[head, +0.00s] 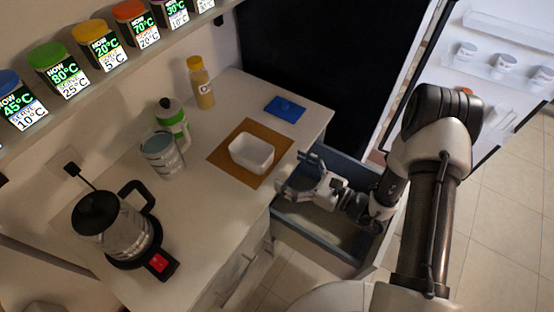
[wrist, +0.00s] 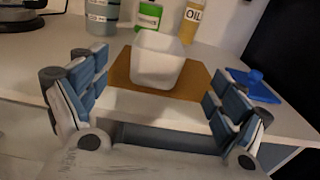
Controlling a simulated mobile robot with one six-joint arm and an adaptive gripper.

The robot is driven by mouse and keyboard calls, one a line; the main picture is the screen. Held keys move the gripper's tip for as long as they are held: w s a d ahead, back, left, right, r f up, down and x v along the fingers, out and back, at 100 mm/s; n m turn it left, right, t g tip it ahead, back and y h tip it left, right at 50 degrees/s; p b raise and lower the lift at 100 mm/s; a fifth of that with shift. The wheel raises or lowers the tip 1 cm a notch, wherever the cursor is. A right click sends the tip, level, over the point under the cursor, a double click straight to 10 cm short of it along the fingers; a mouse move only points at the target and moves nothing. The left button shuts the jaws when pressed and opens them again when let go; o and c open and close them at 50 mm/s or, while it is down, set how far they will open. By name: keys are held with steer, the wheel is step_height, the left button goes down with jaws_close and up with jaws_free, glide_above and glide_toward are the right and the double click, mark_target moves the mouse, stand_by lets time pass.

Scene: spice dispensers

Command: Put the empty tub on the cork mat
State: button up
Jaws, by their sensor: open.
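The white empty tub (head: 251,153) stands upright on the brown cork mat (head: 224,158) on the counter in the head view. In the wrist view the tub (wrist: 158,60) also rests on the mat (wrist: 122,73), ahead of my gripper. My gripper (head: 283,187) is at the counter's front edge, over the open drawer, a little apart from the tub. In the wrist view my gripper (wrist: 158,95) has its two fingers spread wide with nothing between them.
A blue lidded item (head: 285,108) lies right of the mat. An oil bottle (head: 201,85), a green-labelled bottle (head: 172,124), a grey canister (head: 162,156) and a kettle (head: 112,226) stand on the counter. The open drawer (head: 322,222) juts out below. The fridge door (head: 490,70) is open.

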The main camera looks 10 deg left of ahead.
steer(key=shift+s+d, duration=0.25)
steer(key=shift+d, duration=0.2)
steer(key=s+a+r+n+g+h, duration=0.1)
steer(key=s+r+n+g, duration=0.4)
steer(key=r+n, duration=0.15)
steer(key=s+a+r+n+g+h, duration=0.1)
steer(key=s+r+n+g, duration=0.4)
steer(key=r, duration=0.3)
steer(key=s+d+r+n+h, duration=0.4)
steer(key=s+d+n+h, duration=0.2)
steer(key=s+n+h, duration=0.15)
steer(key=s+d+r+n+t+h, duration=0.1)
steer(key=d+r+t+h, duration=0.2)
steer(key=d, duration=0.4)
steer(key=s+d+r+n+t+h, duration=0.1)
steer(key=d+r+n+t+h, duration=0.1)
steer(key=d, duration=0.4)
steer(key=r+t+h, duration=0.1)
steer(key=t+h, duration=0.1)
steer(key=shift+d+r+n+t, duration=0.3)
steer(key=shift+d+t, duration=0.1)
